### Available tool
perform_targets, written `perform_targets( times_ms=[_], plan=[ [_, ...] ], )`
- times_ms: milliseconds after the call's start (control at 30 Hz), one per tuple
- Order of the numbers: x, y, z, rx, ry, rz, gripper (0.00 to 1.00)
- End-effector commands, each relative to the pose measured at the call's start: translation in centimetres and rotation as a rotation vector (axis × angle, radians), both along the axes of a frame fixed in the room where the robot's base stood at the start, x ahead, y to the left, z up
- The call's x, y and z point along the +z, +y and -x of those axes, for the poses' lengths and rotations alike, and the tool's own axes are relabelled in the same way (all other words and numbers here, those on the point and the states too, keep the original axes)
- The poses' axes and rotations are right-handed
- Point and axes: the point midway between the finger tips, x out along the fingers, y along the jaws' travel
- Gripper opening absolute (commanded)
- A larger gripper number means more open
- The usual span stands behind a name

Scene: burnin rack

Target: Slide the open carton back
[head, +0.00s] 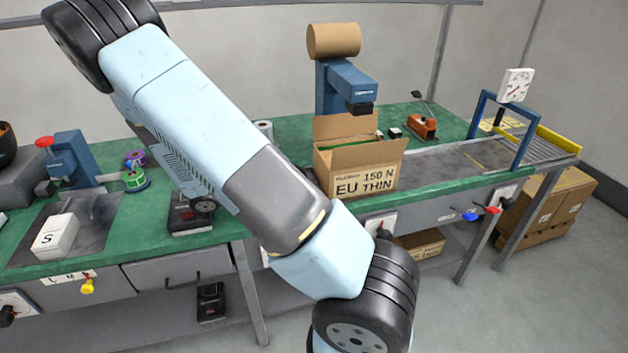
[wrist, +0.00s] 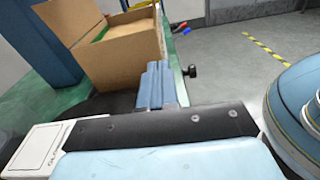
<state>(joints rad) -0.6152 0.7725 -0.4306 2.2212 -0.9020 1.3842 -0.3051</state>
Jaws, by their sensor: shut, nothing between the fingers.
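The open carton (head: 358,170) stands on the green bench right of centre in the head view. Its flaps are up, and its front is printed "150 N EU THIN". In the wrist view the carton (wrist: 118,52) fills the upper left, with a flap folded out and something green inside. My gripper (wrist: 160,70) shows in the wrist view with its blue fingers shut and empty. The fingers point toward the carton's near right side; I cannot tell whether they touch it. My gripper is hidden in the head view, where my arm crosses the picture.
A blue dispenser (head: 346,85) with a brown roll stands behind the carton. A grey conveyor strip (head: 440,165) runs right to a blue frame (head: 500,130) with a dial. An orange tool (head: 422,127) lies behind the strip. A white box (head: 55,236) sits at the left.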

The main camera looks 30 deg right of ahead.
Motion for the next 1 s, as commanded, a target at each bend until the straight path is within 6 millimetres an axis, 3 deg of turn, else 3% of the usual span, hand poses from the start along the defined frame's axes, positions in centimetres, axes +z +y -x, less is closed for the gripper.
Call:
perform_targets(
  times_ms=[333, 800, 1000],
  plan=[
    [-0.6, -0.8, -0.4, 0.036, 0.046, 0.056, 0.0],
    [-0.6, -7.6, 1.5, 0.034, 0.046, 0.053, 0.0],
    [-0.6, -9.2, 1.9, 0.035, 0.045, 0.053, 0.0]
  ],
)
